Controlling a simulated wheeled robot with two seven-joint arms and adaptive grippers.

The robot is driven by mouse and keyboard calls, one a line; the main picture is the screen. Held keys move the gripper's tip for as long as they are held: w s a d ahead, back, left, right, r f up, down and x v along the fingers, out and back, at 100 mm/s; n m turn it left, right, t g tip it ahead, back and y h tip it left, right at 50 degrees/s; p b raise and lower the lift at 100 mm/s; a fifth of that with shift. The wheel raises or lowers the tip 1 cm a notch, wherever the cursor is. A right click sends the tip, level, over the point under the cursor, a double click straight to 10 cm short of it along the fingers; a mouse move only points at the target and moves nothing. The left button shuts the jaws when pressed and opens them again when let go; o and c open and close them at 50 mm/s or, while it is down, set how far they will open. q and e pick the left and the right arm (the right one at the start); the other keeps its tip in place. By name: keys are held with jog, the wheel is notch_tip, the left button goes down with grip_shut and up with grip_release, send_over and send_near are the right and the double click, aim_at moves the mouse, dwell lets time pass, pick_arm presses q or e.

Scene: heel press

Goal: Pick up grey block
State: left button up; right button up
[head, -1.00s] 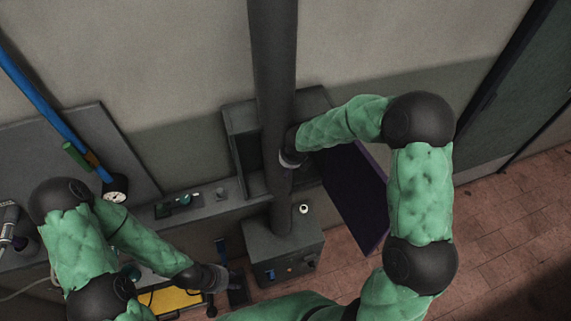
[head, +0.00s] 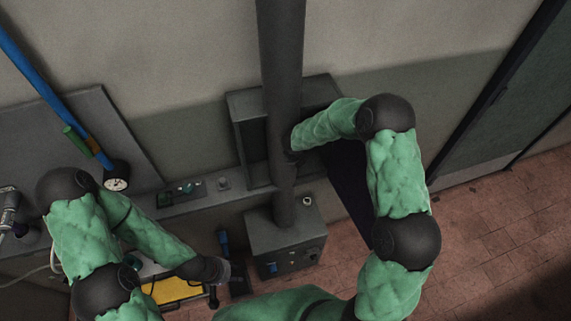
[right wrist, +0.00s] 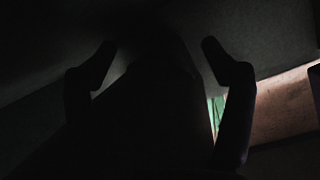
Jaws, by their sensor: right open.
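I cannot make out a grey block for certain in either view. My right gripper (right wrist: 158,50) is open in the right wrist view, its two dark fingers apart. A large dark shape (right wrist: 150,110) fills the space between and below the fingers; it is too dark to tell what it is. In the head view the right arm reaches to the open grey box on the wall (head: 247,130), and its gripper is mostly hidden at the dark column. My left gripper (head: 222,270) is low in the head view, beside the grey machine box; its fingers are too small to read.
The dark vertical column (head: 283,90) stands before the wall box, rising from a grey machine box (head: 287,245). A dark panel (head: 350,185) hangs under the right forearm. A narrow ledge with switches (head: 182,194) and a gauge (head: 117,184) lie left. Tiled floor is clear at right.

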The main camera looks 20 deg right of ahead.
jog(key=c, duration=1.4)
jog(key=shift+c, duration=0.2)
jog(key=shift+r, duration=0.2)
